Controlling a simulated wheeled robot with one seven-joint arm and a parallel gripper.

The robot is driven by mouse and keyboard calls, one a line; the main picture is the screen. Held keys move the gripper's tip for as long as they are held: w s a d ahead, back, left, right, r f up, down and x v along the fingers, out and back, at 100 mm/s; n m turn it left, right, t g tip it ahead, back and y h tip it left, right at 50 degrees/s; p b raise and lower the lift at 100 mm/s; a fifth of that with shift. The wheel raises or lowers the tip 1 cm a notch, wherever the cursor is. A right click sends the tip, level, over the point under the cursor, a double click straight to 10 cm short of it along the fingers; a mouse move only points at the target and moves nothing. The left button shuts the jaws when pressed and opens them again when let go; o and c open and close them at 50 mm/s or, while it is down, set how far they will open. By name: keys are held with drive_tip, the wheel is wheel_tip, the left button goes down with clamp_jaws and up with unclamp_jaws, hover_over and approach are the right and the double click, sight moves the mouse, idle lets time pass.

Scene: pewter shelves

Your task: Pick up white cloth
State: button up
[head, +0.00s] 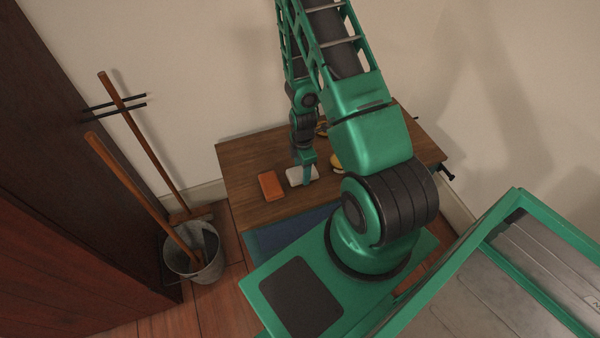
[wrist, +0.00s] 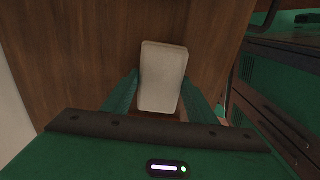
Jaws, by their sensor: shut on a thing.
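The white cloth (head: 299,177) is a small pale block-like pad on the wooden table, right of an orange block. My gripper (head: 308,172) is over it from above, with green fingers. In the wrist view the cloth (wrist: 162,77) lies between the two fingertips of my gripper (wrist: 160,98), which are shut on its sides. The cloth is at the level of the tabletop; I cannot tell whether it is lifted.
The wooden table (head: 250,170) stands against the wall. An orange block (head: 270,186) lies just left of the cloth. A yellow thing (head: 336,162) sits to the right, partly behind my arm. A metal bucket (head: 205,262) with wooden-handled tools stands on the floor at left.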

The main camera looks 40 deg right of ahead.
wheel_tip(320, 180, up, 4)
drive_tip(key=shift+a+f, duration=0.15)
drive_tip(key=shift+f, duration=0.05)
drive_tip(key=s+a+r, duration=0.3)
drive_tip(key=a+r, duration=0.3)
drive_tip(key=a, duration=0.5)
drive_tip(key=shift+r, duration=0.25)
drive_tip(key=o, duration=0.3)
drive_tip(key=shift+c, duration=0.5)
